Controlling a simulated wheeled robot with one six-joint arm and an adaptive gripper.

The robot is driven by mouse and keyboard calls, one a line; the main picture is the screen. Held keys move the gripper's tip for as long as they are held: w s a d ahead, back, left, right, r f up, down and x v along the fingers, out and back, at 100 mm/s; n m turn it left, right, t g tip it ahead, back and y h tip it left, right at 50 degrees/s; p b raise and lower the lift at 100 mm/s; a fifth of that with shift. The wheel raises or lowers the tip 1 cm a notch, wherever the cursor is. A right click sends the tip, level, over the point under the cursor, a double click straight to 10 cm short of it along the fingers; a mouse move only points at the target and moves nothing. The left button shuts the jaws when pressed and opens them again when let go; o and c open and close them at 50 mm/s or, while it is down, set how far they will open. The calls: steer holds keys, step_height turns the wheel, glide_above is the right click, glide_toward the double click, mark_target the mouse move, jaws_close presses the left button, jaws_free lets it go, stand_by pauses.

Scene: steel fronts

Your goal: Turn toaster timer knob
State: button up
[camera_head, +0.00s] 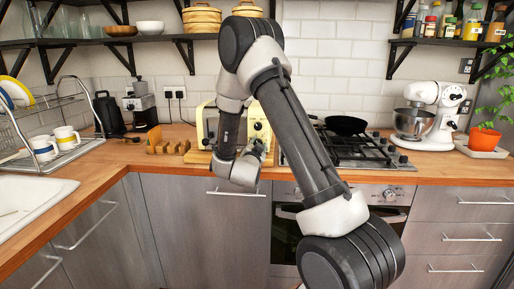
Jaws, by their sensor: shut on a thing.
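The cream-yellow toaster (208,122) stands on the wooden counter against the tiled wall, partly hidden behind my arm. Its control panel (259,121) shows on its right side, with small dials. My gripper (259,147) is at the lower part of this panel, in front of the toaster. It is shut on the timer knob, which the fingers mostly cover. How far the knob is turned cannot be seen.
A gas hob with a black pan (345,125) is right of the toaster, then a stand mixer (430,112). A wooden rack (168,146) and a black kettle (108,114) are to the left. Shelves (120,40) hang above. The counter's front strip is clear.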

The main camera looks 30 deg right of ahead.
stand_by(0.3)
steer(key=o, duration=1.1)
steer(key=shift+c, duration=0.2)
steer(key=v, duration=1.2)
steer(key=shift+f, duration=0.1)
